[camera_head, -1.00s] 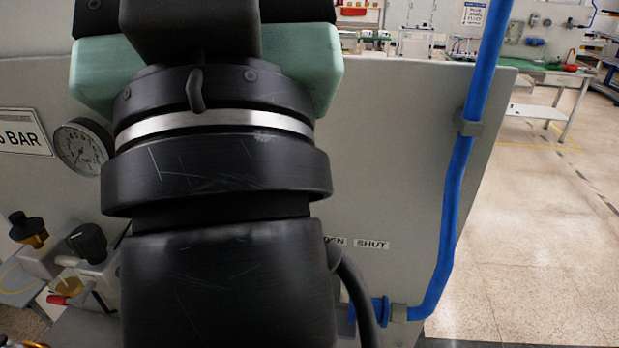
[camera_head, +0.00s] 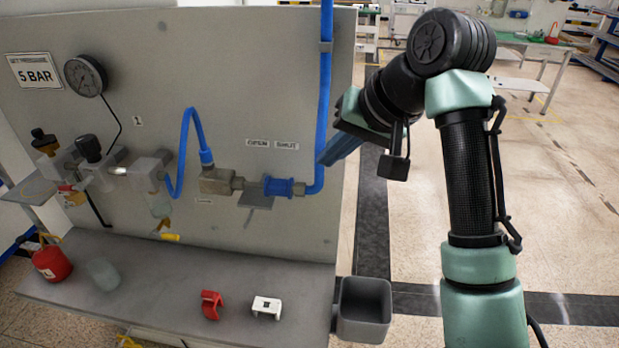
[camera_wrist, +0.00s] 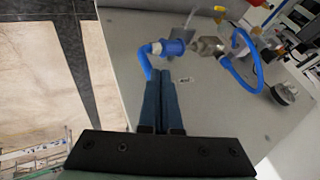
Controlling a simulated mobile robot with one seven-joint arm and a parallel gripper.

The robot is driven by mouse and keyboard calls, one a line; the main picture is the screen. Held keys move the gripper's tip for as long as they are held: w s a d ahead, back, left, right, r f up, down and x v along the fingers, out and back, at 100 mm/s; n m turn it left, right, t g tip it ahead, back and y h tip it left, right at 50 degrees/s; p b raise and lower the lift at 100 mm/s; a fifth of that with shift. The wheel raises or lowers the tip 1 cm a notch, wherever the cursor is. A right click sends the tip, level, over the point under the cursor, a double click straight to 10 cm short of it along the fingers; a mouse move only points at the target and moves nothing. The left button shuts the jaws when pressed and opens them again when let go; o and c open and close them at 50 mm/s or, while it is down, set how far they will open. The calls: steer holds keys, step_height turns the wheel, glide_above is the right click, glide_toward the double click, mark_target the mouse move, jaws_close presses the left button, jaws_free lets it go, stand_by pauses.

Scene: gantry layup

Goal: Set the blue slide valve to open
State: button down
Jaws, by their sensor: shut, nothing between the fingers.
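The blue slide valve (camera_head: 279,187) is a short blue sleeve on the brass pipe line, low on the right of the grey panel. The OPEN label (camera_head: 257,143) and SHUT label (camera_head: 287,146) are above it; the sleeve sits more nearly below SHUT. My gripper (camera_head: 324,160) is at the panel's right edge, up and right of the sleeve and apart from it. Its two blue fingers are together and empty. In the wrist view the closed fingertips (camera_wrist: 160,72) point toward the sleeve (camera_wrist: 173,47), with a gap seeming to remain.
A blue vertical pipe (camera_head: 323,100) runs down the panel's right side, close to my fingers. A brass fitting (camera_head: 216,181) and a blue hose (camera_head: 182,150) are left of the valve. A red clip (camera_head: 211,304), a white block (camera_head: 267,306) and a grey bin (camera_head: 363,312) are below.

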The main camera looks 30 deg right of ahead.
mark_target(295, 185)
steer(key=p+x, duration=0.2)
steer(key=x, duration=0.8)
steer(key=shift+p, duration=0.4)
steer(key=shift+w, duration=0.1)
